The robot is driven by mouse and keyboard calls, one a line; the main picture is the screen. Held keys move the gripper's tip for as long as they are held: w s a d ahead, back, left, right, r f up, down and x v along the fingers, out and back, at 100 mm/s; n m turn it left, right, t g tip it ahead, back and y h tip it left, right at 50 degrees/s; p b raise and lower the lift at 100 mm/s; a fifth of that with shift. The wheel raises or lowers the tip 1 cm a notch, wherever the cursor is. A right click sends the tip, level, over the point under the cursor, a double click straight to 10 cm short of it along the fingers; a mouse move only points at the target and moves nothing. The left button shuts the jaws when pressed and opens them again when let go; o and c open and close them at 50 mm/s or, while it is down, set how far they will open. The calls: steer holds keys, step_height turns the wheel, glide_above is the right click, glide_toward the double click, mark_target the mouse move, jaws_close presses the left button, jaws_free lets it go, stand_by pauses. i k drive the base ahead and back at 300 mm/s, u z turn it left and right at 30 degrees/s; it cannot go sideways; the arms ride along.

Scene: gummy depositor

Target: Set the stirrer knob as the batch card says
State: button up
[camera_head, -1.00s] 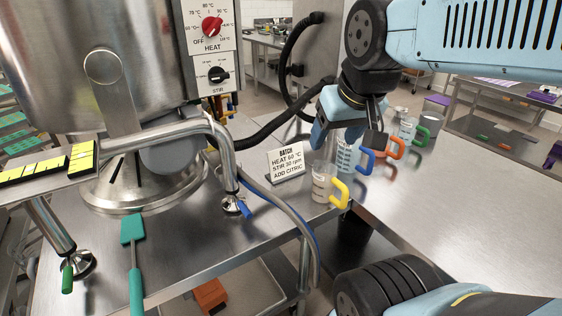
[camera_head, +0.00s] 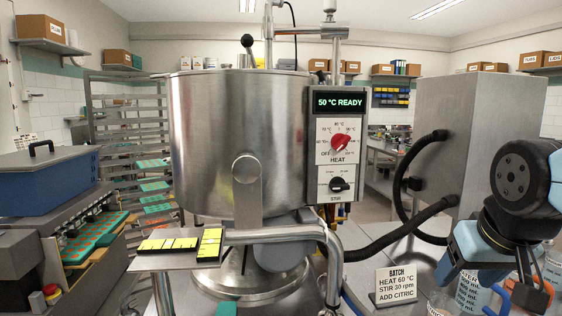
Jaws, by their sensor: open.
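The stirrer knob (camera_head: 339,185) is small and black, above the word STIR on the control panel (camera_head: 322,200) of the steel kettle. Its pointer and scale are too small to read surely. The batch card (camera_head: 396,285) stands at lower right and reads HEAT 60 °C, STIR 30 rpm, ADD CITRIC. The red heat knob (camera_head: 338,142) sits above the stirrer knob. A display (camera_head: 340,101) on top of the panel reads 50 °C READY. My gripper (camera_head: 500,272) is open at the lower right, well away from the panel, in front of the jugs.
The steel kettle (camera_head: 238,135) fills the middle. Black hoses (camera_head: 405,230) run between it and a steel cabinet (camera_head: 470,130). Jugs (camera_head: 470,297) stand at lower right, partly hidden by my arm. A pipe and small shelf with yellow pieces (camera_head: 168,244) jut out in front.

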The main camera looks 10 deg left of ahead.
mark_target(337, 184)
steer(key=z, duration=1.3)
steer(key=k, duration=1.05)
steer(key=u, duration=0.7)
